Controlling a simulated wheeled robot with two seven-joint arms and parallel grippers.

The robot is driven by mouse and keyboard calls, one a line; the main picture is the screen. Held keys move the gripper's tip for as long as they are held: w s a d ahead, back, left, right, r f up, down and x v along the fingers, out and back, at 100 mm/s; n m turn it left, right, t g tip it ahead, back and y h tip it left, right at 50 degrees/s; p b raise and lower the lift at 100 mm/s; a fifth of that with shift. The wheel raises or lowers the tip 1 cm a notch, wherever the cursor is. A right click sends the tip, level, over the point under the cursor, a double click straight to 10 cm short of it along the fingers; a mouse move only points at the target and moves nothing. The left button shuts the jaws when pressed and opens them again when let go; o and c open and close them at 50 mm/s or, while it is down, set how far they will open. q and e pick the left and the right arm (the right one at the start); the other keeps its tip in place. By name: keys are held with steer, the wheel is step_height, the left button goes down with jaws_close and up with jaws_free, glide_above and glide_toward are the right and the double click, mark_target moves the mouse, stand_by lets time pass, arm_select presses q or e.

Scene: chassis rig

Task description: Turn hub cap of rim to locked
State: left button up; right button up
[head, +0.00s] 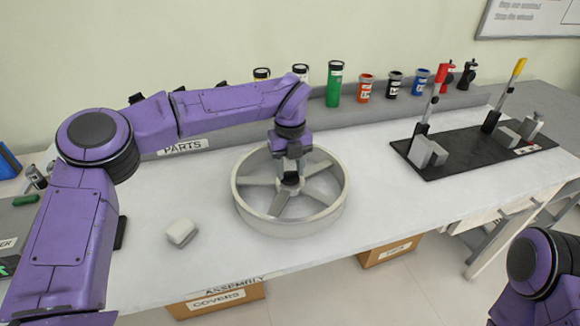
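A grey spoked rim (244,206) lies flat on the white table. The cap's markings and turn angle are too small and too covered to read. My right gripper is out of view; only part of my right arm shows at the lower right.
A small pale block (181,232) lies left of the rim. Several coloured canisters, one of them green (334,84), stand along the back ledge. A black plate (470,148) with red and yellow levers is at the right. The table in front of the plate is clear.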

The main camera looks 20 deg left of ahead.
arm_select(q)
steer(key=shift+r, duration=0.1)
steer(key=m+p, duration=0.3)
steer(key=shift+r, duration=0.15)
steer(key=m+p, duration=0.4)
steer(key=m, duration=0.1)
steer(key=shift+m, duration=0.4)
steer(key=m+p, duration=0.3)
steer(key=m, duration=0.2)
steer(key=shift+m+p, duration=1.2)
steer(key=shift+m, duration=0.8)
steer(key=o, duration=1.1)
steer(key=shift+c, duration=0.2)
steer(key=shift+f, duration=0.2)
